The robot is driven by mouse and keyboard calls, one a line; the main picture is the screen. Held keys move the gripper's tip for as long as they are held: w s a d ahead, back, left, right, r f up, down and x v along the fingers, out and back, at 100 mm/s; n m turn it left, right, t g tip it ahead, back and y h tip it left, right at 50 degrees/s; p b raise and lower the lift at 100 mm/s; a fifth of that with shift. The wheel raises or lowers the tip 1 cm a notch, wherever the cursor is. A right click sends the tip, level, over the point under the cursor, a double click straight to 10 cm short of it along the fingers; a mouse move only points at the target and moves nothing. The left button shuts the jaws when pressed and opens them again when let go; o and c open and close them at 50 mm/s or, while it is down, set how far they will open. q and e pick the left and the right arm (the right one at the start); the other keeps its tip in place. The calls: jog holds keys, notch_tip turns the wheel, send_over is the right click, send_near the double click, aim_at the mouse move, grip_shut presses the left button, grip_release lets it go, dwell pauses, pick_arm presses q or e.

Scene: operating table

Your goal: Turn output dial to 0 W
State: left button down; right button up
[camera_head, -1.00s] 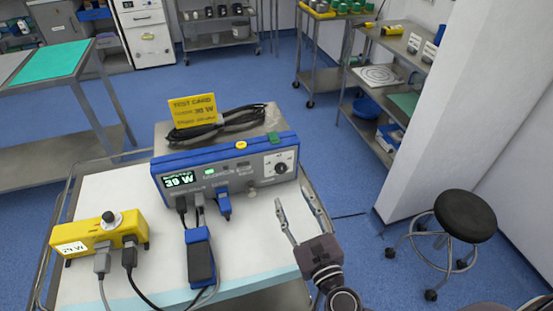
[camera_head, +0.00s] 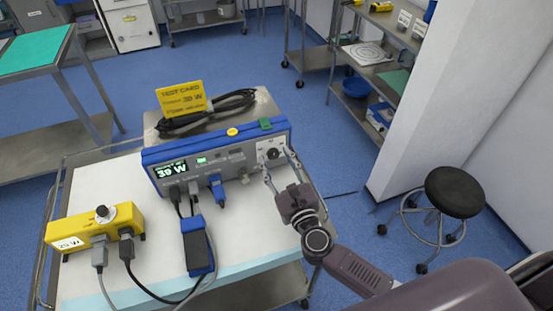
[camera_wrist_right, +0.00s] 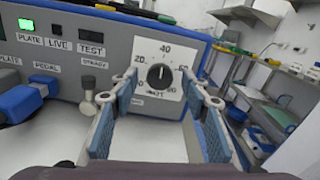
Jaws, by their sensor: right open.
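The output dial (camera_wrist_right: 160,77) is a black round knob on a white scale plate at the right end of the blue generator's front panel. In the wrist view its pointer mark is up, near the 40 on the scale. In the head view the dial (camera_head: 272,154) is small. The generator (camera_head: 215,158) display (camera_head: 171,169) reads 39 W. My right gripper (camera_wrist_right: 165,104) is open, its two fingers on either side of the dial plate, with a gap to the knob on each side. In the head view my right gripper (camera_head: 279,167) is at the panel's right end. My left gripper is not in view.
A yellow meter box (camera_head: 95,226) stands at the cart's left with cables. A blue-grey pedal (camera_head: 197,246) lies in front of the generator. A yellow test card (camera_head: 183,100) and coiled black cable (camera_head: 210,112) are on top. A black stool (camera_head: 455,192) stands right.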

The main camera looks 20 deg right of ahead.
jog(key=c, duration=1.2)
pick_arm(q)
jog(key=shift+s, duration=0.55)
pick_arm(e)
jog(key=shift+o, duration=0.2)
